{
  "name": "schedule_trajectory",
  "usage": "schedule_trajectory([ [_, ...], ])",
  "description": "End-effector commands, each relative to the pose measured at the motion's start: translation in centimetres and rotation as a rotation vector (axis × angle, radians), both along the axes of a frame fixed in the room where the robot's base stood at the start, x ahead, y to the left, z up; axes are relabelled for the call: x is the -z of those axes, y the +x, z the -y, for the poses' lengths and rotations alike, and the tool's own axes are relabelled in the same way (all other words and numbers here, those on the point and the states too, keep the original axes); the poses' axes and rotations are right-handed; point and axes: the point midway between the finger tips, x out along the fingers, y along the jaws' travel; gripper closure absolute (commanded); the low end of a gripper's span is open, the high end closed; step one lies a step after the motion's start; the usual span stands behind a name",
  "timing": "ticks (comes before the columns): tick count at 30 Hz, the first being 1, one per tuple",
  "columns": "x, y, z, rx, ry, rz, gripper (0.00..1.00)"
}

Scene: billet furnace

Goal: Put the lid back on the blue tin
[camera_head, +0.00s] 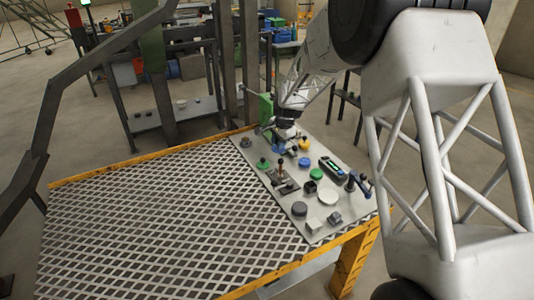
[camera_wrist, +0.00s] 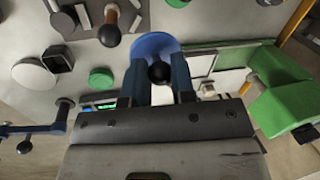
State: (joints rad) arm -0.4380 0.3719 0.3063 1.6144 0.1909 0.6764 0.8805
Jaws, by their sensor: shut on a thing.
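My gripper (camera_wrist: 158,75) is shut on a black ball knob (camera_wrist: 159,72), held between its two blue fingers. A round blue disc, which looks like the lid (camera_wrist: 153,44), shows right behind the knob in the wrist view. In the head view my gripper (camera_head: 281,144) is low over the far end of the grey board, with blue at its tip. I cannot tell whether the lid touches anything beneath it. The blue tin cannot be made out for sure. A small round blue thing (camera_head: 304,162) lies on the board just right of my gripper.
The grey board (camera_head: 318,225) lies on a mesh table (camera_head: 160,215) with yellow edges. It carries a joystick (camera_wrist: 110,30), green discs (camera_wrist: 101,79), a black box (camera_wrist: 57,57), a white disc (camera_head: 328,192) and a blue-handled lever (camera_head: 365,187). A green block (camera_wrist: 285,105) stands nearby. The mesh left is clear.

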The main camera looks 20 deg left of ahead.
Motion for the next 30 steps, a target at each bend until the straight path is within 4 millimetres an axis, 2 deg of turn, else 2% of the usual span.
schedule_trajectory([
  [1, 0.7, 0.9, 1.2, 0.004, -0.005, -0.005, 0.99],
  [9, 1.7, 5.1, 6.5, 0.008, -0.017, -0.006, 0.99],
  [15, 2.1, 6.9, 9.1, 0.008, -0.022, -0.007, 0.99],
  [19, 2.2, 7.3, 9.8, 0.009, -0.023, -0.007, 0.99],
  [30, 2.2, 7.4, 9.8, 0.008, -0.024, -0.007, 0.99],
])
